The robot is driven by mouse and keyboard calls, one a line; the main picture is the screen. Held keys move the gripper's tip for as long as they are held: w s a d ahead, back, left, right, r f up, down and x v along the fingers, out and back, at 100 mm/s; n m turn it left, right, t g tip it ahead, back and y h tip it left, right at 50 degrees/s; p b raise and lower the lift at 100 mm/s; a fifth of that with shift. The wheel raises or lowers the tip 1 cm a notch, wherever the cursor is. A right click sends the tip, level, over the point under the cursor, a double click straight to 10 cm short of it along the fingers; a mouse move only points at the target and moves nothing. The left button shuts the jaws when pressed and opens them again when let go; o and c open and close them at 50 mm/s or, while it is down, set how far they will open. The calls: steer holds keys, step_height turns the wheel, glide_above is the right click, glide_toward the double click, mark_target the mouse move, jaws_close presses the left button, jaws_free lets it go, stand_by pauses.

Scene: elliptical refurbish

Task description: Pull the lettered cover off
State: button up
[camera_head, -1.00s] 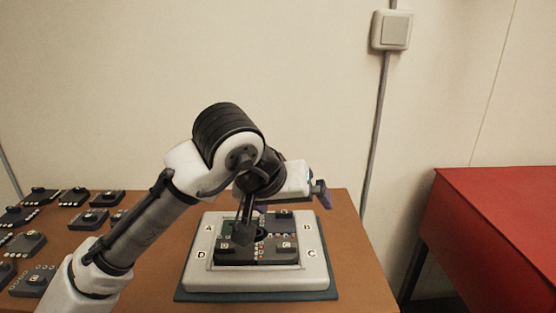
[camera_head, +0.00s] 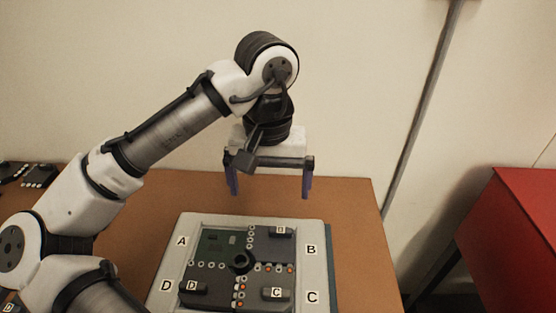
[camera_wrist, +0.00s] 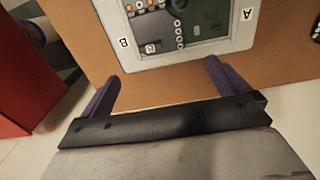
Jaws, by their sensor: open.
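A pale fixture (camera_head: 313,270) lettered A, B, C and D holds a dark unit with a round black knob (camera_head: 240,262) at its centre. Dark sections with lettered handles show: the B cover (camera_head: 270,240) at upper right, the C cover (camera_head: 268,290) at lower right and the D cover (camera_head: 205,282) at lower left. The A quarter (camera_head: 212,243) shows a bare green board and no lettered handle. My gripper (camera_head: 270,184) is open and empty, purple fingers pointing down, above and behind the fixture. In the wrist view, the B handle (camera_wrist: 150,47) lies beyond the fingers, apart from them.
The fixture stands on a brown table (camera_head: 355,215) against a pale wall. Several dark modules (camera_head: 38,175) lie at the table's left. A red cabinet (camera_head: 510,235) stands at right. Bare tabletop shows behind the fixture.

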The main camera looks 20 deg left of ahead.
mark_target(271, 230)
step_height(271, 230, down, 14)
steer(key=shift+r, duration=0.15)
stand_by(0.4)
steer(key=c, duration=1.5)
